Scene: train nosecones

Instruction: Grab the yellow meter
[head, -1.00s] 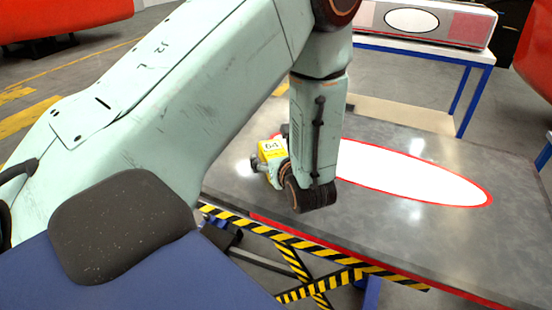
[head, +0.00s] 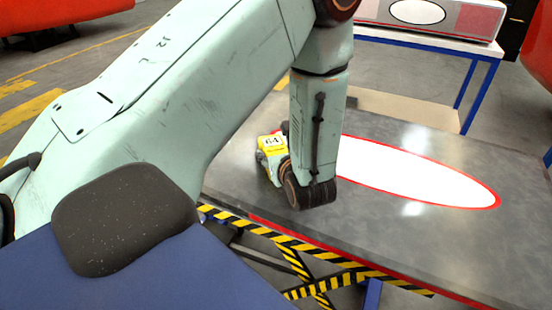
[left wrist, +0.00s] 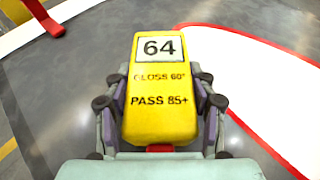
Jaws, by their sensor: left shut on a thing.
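The yellow meter (left wrist: 158,85) fills the middle of the left wrist view. Its top shows a white panel with "64" and the words "GLOSS 60°" and "PASS 85+". The fingers of my left gripper (left wrist: 160,108) press on both of its sides, shut on it. In the head view the meter (head: 270,143) shows in part, at the end of my left arm, over the near left part of the grey table (head: 450,254). My left gripper (head: 268,160) is partly hidden there by the wrist. I cannot tell whether the meter touches the table. My right gripper is not in view.
A white oval with a red border (head: 420,172) lies on the tabletop right of the meter. Yellow-black striped lift struts (head: 290,262) stand under the near edge. A blue-legged bench (head: 465,50) with a grey and red piece stands behind. The table's right part is clear.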

